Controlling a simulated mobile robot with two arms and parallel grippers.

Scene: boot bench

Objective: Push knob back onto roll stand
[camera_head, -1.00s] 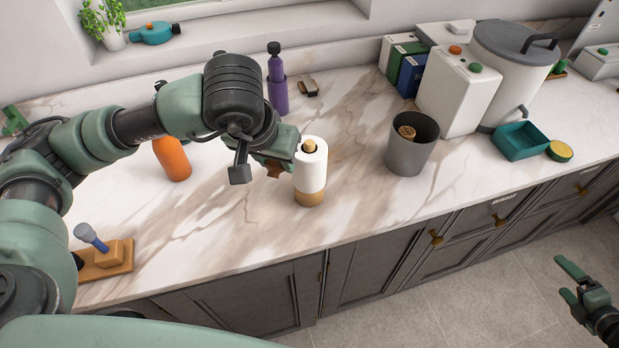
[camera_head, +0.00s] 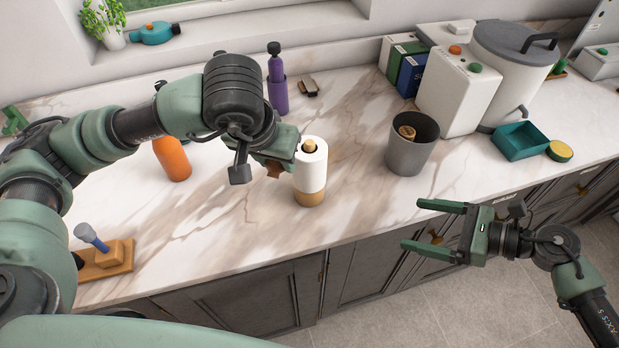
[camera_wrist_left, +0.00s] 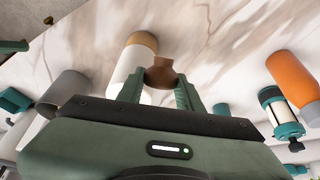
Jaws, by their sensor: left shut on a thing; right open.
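The roll stand (camera_head: 313,183) stands upright near the counter's front edge, with a white roll on a wooden base and a wooden post tip at the top. My left gripper (camera_head: 276,161) is just left of it, shut on a small brown piece that looks like the knob (camera_head: 273,171). In the left wrist view the knob (camera_wrist_left: 160,74) sits between the fingertips of the left gripper (camera_wrist_left: 158,88), close beside the roll stand (camera_wrist_left: 133,60); touching or apart is unclear. My right gripper (camera_head: 411,224) is open and empty in front of the counter edge.
A grey cup (camera_head: 410,157) with a wooden item inside stands right of the roll stand. An orange bottle (camera_head: 172,158), a purple bottle (camera_head: 278,90) and a wooden block with a blue-handled tool (camera_head: 107,260) stand around. The counter between roll stand and cup is clear.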

